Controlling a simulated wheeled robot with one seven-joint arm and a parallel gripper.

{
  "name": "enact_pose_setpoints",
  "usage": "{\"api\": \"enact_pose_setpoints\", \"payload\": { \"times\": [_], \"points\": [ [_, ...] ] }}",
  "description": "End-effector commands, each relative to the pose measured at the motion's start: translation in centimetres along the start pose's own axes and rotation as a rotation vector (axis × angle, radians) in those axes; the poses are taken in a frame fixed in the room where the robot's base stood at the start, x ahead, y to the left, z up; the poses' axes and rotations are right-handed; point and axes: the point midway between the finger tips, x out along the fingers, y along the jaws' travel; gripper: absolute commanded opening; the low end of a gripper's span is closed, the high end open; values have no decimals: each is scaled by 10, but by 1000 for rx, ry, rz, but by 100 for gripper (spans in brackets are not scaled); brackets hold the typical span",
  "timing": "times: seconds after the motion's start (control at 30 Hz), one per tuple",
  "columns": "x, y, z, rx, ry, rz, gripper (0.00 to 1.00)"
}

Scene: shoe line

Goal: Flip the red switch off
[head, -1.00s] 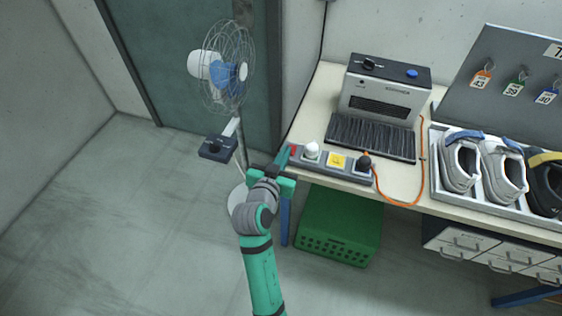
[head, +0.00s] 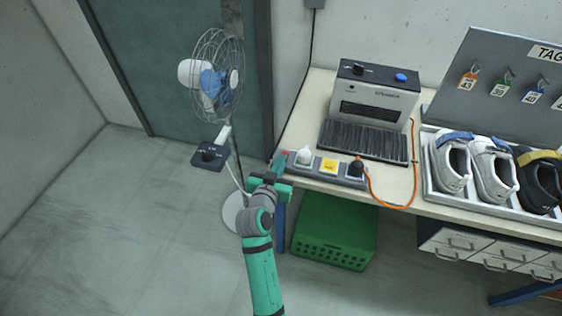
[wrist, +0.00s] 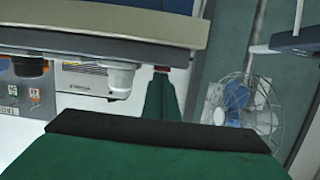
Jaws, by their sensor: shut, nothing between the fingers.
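The red switch (head: 285,153) is at the left end of the grey power strip (head: 313,172) on the bench's front edge. It is small and partly hidden by my fingers, so its on or off position is unclear. My gripper (head: 278,160) is shut and empty, with its tips right at the switch. In the wrist view, the green fingers (wrist: 162,84) end at a small red patch (wrist: 162,69) of the switch; I cannot tell whether they touch it.
A white plug (head: 304,155), a yellow label (head: 329,166) and a black plug (head: 356,167) with an orange cord sit along the strip. A fan (head: 215,75) stands to the left. A green crate (head: 334,235) is under the bench. Shoes in a tray (head: 428,185) stand right.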

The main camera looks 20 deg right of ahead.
Motion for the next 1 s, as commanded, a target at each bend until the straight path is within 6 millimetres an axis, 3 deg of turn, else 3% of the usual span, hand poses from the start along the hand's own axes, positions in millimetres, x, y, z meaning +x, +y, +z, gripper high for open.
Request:
{"api": "enact_pose_setpoints", "payload": {
  "times": [0.37,0.63,1.0],
  "points": [
    [-1,0,-1,0,0,0,0],
    [-16,0,-38,3,4,0,0],
    [-85,-1,-20,-3,-1,-2,0]
  ]
}}
